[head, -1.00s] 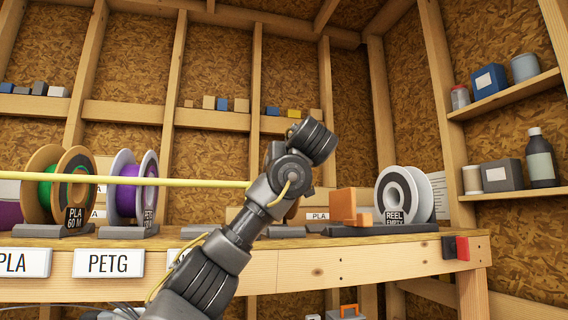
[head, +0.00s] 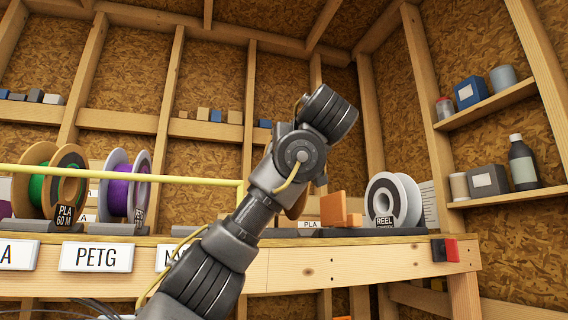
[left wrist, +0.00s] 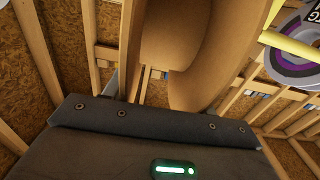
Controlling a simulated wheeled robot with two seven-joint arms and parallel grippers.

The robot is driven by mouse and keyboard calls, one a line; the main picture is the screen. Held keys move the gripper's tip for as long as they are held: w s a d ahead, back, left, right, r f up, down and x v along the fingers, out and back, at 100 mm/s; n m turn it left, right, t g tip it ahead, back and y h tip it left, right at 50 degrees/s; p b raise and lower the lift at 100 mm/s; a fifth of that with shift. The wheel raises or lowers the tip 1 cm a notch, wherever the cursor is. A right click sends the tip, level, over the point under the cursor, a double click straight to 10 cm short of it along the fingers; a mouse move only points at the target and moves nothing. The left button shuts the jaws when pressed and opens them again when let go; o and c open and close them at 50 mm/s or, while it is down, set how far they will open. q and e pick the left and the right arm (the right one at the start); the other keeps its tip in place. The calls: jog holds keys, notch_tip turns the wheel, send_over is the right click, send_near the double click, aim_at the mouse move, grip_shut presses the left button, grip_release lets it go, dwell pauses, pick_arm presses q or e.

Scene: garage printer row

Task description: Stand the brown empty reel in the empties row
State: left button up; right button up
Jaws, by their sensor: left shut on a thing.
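The brown empty reel (left wrist: 205,45) fills the upper middle of the left wrist view, close up and cut off by the top edge. My left gripper (left wrist: 150,112) is shut on it, but its fingertips are hard to make out. In the head view my left arm hides most of the reel, and only a brown sliver (head: 297,207) shows beside the arm, above the bench. A white and grey reel (head: 392,201) with a REEL EMPTY tag stands upright on a dark base (head: 385,231) at the bench's right end. My right gripper is in neither view.
An orange bracket (head: 336,209) stands left of the grey reel. Green PLA (head: 69,181) and purple PETG (head: 125,187) reels stand at left on the wooden bench (head: 300,262). A yellow rail (head: 130,176) crosses in front of them. A red and black box (head: 446,250) is on the bench's right end.

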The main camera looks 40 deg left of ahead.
pick_arm(q)
jog(key=b+v, duration=0.5)
jog(key=v, duration=0.4)
jog(key=shift+s+d+b, duration=0.2)
jog(key=shift+d+b, duration=0.1)
jog(key=shift+b, duration=0.05)
dwell(1.2)
